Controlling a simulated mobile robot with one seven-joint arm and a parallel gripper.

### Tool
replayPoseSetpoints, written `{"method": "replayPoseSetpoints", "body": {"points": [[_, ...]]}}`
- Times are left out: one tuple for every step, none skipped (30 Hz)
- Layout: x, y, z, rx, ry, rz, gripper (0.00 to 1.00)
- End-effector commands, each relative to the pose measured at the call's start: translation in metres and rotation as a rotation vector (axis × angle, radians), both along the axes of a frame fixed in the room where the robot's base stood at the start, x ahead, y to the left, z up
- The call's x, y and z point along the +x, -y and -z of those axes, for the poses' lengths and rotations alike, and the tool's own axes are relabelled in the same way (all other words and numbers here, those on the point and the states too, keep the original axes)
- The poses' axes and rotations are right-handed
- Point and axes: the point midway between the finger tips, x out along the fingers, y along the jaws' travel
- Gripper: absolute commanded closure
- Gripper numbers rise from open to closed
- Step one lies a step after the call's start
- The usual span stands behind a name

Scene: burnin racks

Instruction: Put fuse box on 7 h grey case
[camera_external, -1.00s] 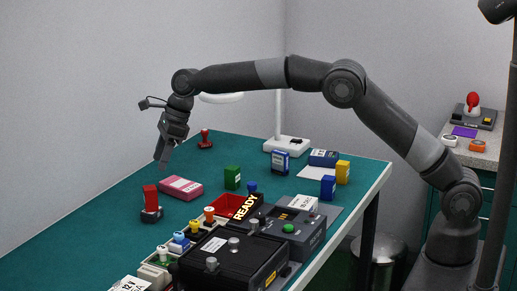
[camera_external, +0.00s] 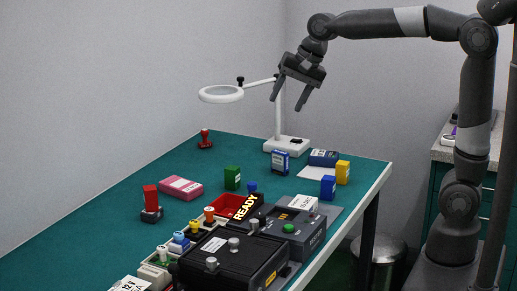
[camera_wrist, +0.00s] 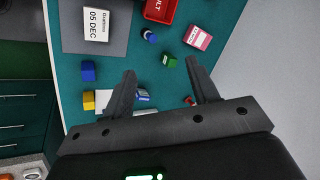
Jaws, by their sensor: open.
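My gripper (camera_external: 286,105) is open and empty, high above the far part of the green table, fingers pointing down. It also shows in the wrist view (camera_wrist: 160,68), with its fingers spread and nothing between them. No label reading fuse box or 7 h is legible. Small boxes on the table are green (camera_external: 232,178), blue (camera_external: 328,188), yellow (camera_external: 343,172), pink (camera_external: 181,187), blue and white (camera_external: 280,161) and dark blue (camera_external: 323,157). A dark grey case (camera_external: 312,238) with a green button stands at the near right, beside a black case (camera_external: 235,258) with grey knobs.
A white magnifier lamp (camera_external: 221,93) stands at the back, its head left of my gripper. Red stamps (camera_external: 205,141) stand at the left and back. The left of the table (camera_external: 80,228) is clear.

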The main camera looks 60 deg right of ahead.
Motion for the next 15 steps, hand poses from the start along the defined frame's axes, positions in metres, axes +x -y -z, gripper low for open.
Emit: {"method": "replayPoseSetpoints", "body": {"points": [[-0.023,0.007,-0.001,-0.038,0.021,-0.061,0.46],[-0.034,0.010,0.000,-0.061,0.030,-0.102,0.46],[-0.050,0.014,0.002,-0.094,0.042,-0.155,0.46],[-0.061,0.017,0.004,-0.120,0.052,-0.195,0.46],[-0.073,0.020,0.006,-0.146,0.060,-0.236,0.46],[-0.088,0.024,0.010,-0.180,0.071,-0.290,0.46],[-0.100,0.027,0.013,-0.205,0.079,-0.330,0.46],[-0.111,0.030,0.016,-0.231,0.087,-0.370,0.46],[-0.126,0.033,0.021,-0.267,0.096,-0.424,0.46],[-0.137,0.036,0.026,-0.294,0.103,-0.465,0.46],[-0.148,0.038,0.030,-0.321,0.108,-0.505,0.46],[-0.162,0.040,0.036,-0.355,0.116,-0.557,0.46],[-0.172,0.042,0.041,-0.381,0.121,-0.596,0.46],[-0.181,0.044,0.047,-0.406,0.125,-0.632,0.46],[-0.192,0.047,0.053,-0.437,0.130,-0.677,0.46]]}}
